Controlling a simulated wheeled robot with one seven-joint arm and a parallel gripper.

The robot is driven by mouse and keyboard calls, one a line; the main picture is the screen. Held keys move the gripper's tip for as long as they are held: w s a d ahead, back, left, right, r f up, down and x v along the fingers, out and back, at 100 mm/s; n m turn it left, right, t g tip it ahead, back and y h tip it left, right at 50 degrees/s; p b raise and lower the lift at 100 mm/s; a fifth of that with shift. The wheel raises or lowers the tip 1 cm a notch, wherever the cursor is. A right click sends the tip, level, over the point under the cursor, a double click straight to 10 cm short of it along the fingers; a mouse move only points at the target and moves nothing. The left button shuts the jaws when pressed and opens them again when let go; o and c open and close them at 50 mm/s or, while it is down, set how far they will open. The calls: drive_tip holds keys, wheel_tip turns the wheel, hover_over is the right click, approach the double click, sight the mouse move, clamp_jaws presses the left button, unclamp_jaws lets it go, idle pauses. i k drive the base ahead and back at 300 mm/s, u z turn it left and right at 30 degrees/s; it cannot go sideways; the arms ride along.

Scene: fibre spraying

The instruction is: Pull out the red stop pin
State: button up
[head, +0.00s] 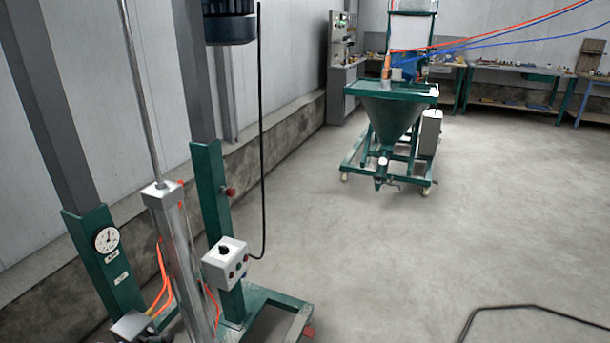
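A small red knob (230,192) sticks out from the right side of a green upright post (211,190) in the left half of the head view. It looks like the red stop pin, and only its outer end shows. Below it, a grey control box (225,264) with a black dial and small buttons is fixed to the same machine. My gripper is not in view, so nothing of it shows near the knob.
A silver column (178,250) and a second green post with a round gauge (106,239) stand left of the knob. A black cable (262,130) hangs to its right. A green hopper machine (394,120) stands farther back. The floor between is clear, except for a bent black bar or cable (535,307) at lower right.

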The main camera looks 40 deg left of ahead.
sight(230, 192)
drive_tip(key=u, duration=0.3)
drive_tip(key=i, duration=1.4)
drive_tip(key=u, duration=1.8)
drive_tip(key=i, duration=0.95)
drive_tip(key=u, duration=0.8)
